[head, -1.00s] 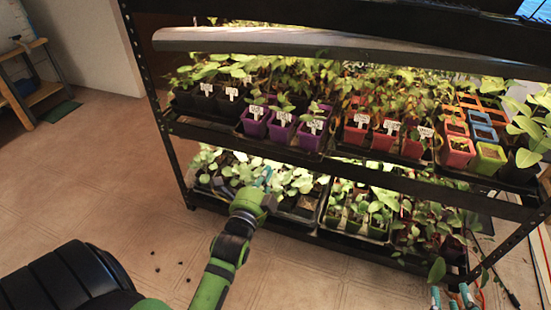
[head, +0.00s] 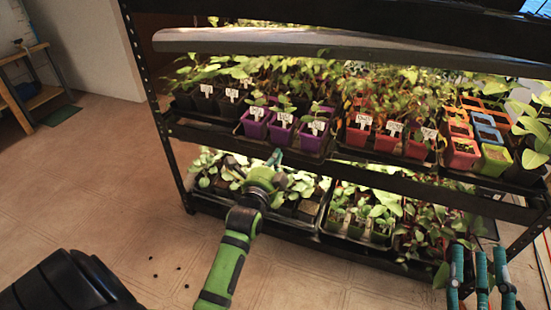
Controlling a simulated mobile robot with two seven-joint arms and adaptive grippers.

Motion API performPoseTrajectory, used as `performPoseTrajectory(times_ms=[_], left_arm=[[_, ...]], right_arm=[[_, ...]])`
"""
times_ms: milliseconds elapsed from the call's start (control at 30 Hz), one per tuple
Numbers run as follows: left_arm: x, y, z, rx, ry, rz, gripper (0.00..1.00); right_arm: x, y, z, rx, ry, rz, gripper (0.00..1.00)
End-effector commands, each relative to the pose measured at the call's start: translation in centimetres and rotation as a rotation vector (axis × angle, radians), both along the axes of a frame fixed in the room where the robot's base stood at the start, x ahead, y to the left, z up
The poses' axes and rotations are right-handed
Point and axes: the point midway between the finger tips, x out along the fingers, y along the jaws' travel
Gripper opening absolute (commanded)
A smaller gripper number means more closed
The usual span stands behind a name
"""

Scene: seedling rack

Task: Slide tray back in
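Black trays of potted seedlings fill two shelves of the rack. On the lower shelf, a left tray (head: 318,213) with leafy seedlings stands beside a middle tray (head: 345,240). I cannot clearly tell how far any tray sticks out. My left gripper (head: 276,158) is raised in front of the rack, between the lower-shelf plants and the upper shelf's front beam. Its teal tip shows, but the wrist hides the rest, so its opening and any contact are unclear. My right gripper (head: 480,268) is at the lower right, in front of the lower shelf, its teal fingers spread apart and empty.
The upper shelf (head: 390,172) holds purple pots (head: 283,132), red pots (head: 387,138) and multicoloured pots (head: 462,150). A lamp hood (head: 330,40) hangs above. The floor at left is open, with a few dark crumbs. A wooden stand (head: 32,95) is far left.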

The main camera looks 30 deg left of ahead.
Motion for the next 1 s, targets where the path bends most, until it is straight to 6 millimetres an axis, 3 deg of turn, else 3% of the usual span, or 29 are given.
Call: performPoseTrajectory(times_ms=[233,433,600,1000], left_arm=[[0.5,0.1,0.1,0.001,-0.001,-0.001,0.0],[4.0,1.1,0.2,0.003,-0.002,-0.002,0.0],[6.4,1.8,0.1,0.002,-0.002,-0.001,0.0],[7.0,2.0,0.2,0.001,-0.003,-0.001,0.0]], right_arm=[[0.1,0.0,-0.1,-0.003,0.01,-0.001,0.4],[0.8,-0.4,-1.6,-0.025,0.09,-0.017,0.4],[0.4,-0.2,-0.8,-0.012,0.042,-0.008,0.4],[0.2,-0.1,-0.4,-0.007,0.023,-0.004,0.4]])
